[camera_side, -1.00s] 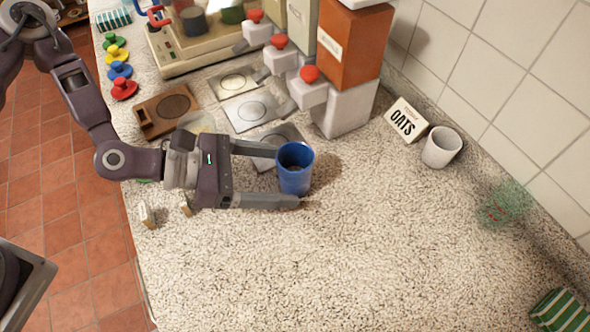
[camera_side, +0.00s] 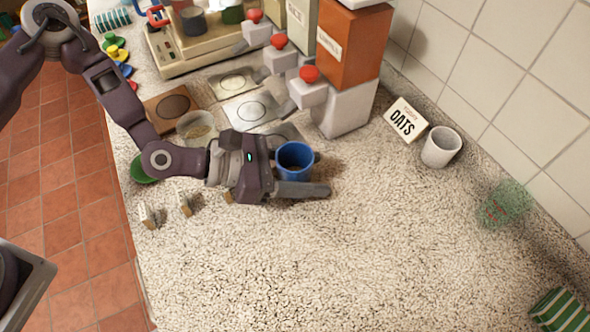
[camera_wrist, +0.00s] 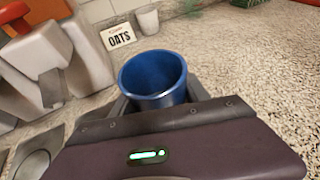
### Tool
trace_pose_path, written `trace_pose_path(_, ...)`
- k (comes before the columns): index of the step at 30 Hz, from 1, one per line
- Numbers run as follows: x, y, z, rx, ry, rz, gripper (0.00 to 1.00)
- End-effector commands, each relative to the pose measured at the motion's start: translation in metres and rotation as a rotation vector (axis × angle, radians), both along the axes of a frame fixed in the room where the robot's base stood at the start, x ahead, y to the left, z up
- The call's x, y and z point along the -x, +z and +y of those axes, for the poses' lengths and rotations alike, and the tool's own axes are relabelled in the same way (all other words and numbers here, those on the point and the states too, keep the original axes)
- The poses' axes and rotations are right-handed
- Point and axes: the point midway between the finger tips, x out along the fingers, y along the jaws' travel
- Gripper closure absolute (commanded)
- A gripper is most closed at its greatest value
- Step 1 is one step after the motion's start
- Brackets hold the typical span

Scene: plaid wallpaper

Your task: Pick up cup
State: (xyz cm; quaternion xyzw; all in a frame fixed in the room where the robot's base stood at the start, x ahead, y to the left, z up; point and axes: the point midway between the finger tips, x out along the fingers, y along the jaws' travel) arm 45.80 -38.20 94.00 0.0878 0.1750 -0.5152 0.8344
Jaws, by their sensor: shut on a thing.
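A blue cup (camera_side: 294,160) stands upright on the speckled counter, right of my gripper in the side view. My gripper (camera_side: 300,178) is shut on the blue cup, with one finger along its near side and the other mostly hidden behind it. In the wrist view the blue cup (camera_wrist: 153,78) rises just beyond the gripper body, its open rim facing up. The lower cup and the fingertips are largely hidden there. A white cup (camera_side: 441,147) stands apart at the right, near the tiled wall.
An oats box (camera_side: 405,120) leans beside the white cup. Dispensers with red knobs (camera_side: 309,75) stand behind the blue cup. A glass bowl (camera_side: 197,128) and small blocks (camera_side: 147,216) lie near the arm.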

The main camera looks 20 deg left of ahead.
Motion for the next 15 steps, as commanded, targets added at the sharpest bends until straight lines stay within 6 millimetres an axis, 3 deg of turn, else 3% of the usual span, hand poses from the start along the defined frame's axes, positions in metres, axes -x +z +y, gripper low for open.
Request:
trace_pose_path(8,0.000,0.003,0.000,0.001,0.001,-0.001,0.92)
trace_pose_path(15,0.000,0.026,0.000,0.001,-0.001,-0.004,0.92)
